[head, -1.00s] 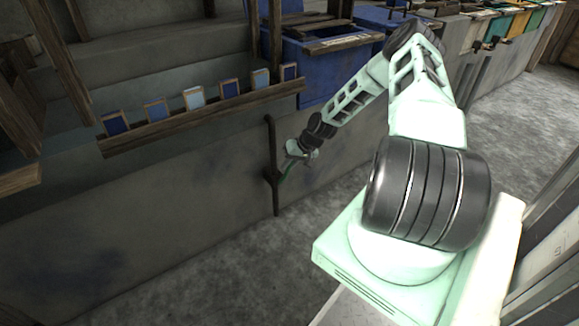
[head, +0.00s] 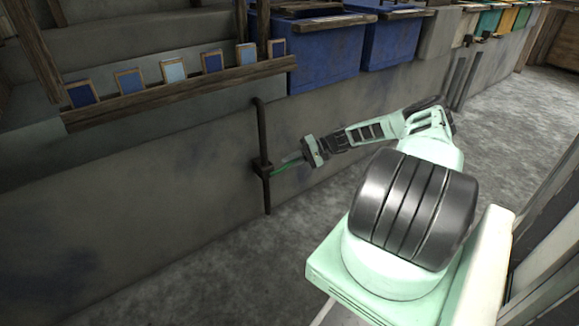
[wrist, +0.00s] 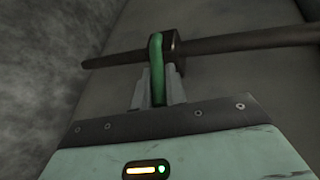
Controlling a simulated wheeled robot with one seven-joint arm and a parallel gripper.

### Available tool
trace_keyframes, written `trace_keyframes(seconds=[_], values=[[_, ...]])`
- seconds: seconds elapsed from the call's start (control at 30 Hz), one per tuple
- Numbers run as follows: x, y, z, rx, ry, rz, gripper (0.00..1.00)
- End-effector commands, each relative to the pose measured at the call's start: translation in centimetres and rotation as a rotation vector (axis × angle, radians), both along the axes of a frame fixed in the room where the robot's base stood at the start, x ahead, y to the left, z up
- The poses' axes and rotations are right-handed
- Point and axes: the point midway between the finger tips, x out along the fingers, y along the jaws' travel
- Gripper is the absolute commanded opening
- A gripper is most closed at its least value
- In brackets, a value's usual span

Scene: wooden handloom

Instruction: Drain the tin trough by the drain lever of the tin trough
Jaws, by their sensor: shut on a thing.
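The green drain lever (head: 284,167) sticks out to the right from a valve block on a dark upright pipe (head: 262,135) against the grey wall. In the wrist view the lever (wrist: 157,62) runs from the block (wrist: 173,45) down between my fingers. My gripper (head: 297,160) is shut on the lever; in the wrist view the two fingers (wrist: 157,88) flank it closely. The tin trough cannot be told apart with certainty from the grey walled structure behind the pipe. No flowing water is visible.
A wooden rail (head: 180,92) with several blue-toned framed cards runs along the wall above. Blue bins (head: 325,55) stand to the right of it. The grey floor (head: 190,262) below the pipe is clear.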

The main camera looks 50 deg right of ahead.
Motion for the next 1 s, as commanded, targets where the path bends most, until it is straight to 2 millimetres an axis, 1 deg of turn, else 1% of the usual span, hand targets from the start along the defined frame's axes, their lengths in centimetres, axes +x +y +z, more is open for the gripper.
trace_keyframes(seconds=[0.03, 0.1, 0.3, 0.7, 0.73, 0.8, 1.0], values=[[-0.08, -0.07, -0.64, 0.017, -0.002, 0.0, 0.0], [-0.09, -0.08, -0.73, 0.039, -0.006, 0.001, 0.0], [-0.11, -0.07, -0.82, 0.071, -0.013, 0.001, 0.0], [-0.13, 0.03, -0.79, 0.076, -0.014, 0.004, 0.0], [-0.12, 0.04, -0.8, 0.076, -0.014, 0.004, 0.19], [-0.12, 0.02, -0.79, 0.076, -0.014, 0.004, 0.35], [-0.08, -0.03, -0.74, 0.075, -0.015, 0.002, 0.35]])
